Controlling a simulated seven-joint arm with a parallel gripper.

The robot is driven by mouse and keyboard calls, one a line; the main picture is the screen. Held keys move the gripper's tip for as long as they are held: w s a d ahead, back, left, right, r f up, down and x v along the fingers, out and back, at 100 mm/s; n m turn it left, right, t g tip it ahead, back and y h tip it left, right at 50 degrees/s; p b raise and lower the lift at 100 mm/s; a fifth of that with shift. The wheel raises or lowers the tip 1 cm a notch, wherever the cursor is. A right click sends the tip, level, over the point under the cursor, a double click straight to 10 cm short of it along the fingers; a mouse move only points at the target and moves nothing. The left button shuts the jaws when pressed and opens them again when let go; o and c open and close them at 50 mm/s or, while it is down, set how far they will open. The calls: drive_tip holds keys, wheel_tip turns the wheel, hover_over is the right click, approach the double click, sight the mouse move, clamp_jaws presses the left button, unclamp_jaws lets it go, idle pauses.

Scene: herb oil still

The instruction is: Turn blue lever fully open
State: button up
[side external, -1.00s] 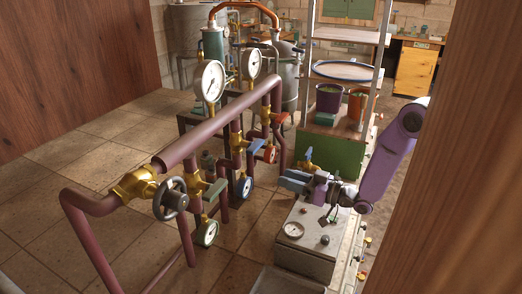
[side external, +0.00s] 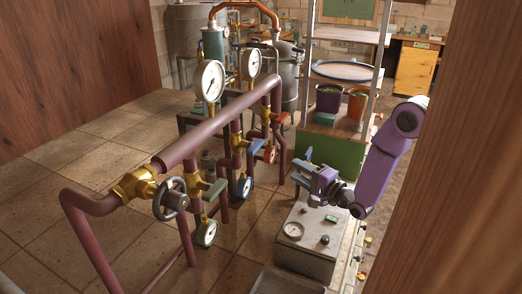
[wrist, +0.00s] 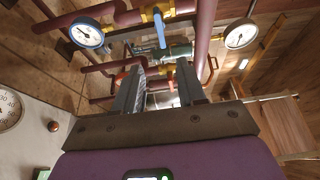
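The blue lever (side external: 257,146) sits beside a brass valve on the pipe rig in the side external view. In the wrist view the lever (wrist: 160,28) hangs from a brass valve on a reddish pipe, beyond the fingertips. My gripper (side external: 294,171) is to the right of the rig, above the white box, and apart from that lever. In the wrist view the two fingers of my gripper (wrist: 159,72) stand apart with nothing held between them. A small blue piece (side external: 309,152) shows just behind my gripper; its lower part is hidden.
A blue-rimmed gauge (wrist: 86,33) and a pale gauge (wrist: 240,33) flank the lever in the wrist view. The thick reddish pipe (side external: 220,120) crosses the rig. The white box (side external: 310,235) stands under my gripper. Tiled floor (side external: 110,150) is clear to the left.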

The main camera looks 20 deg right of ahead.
sight(258, 148)
drive_tip(key=x, duration=1.6)
drive_tip(key=shift+w+a, duration=0.1)
drive_tip(key=shift+w, duration=0.1)
clamp_jaws()
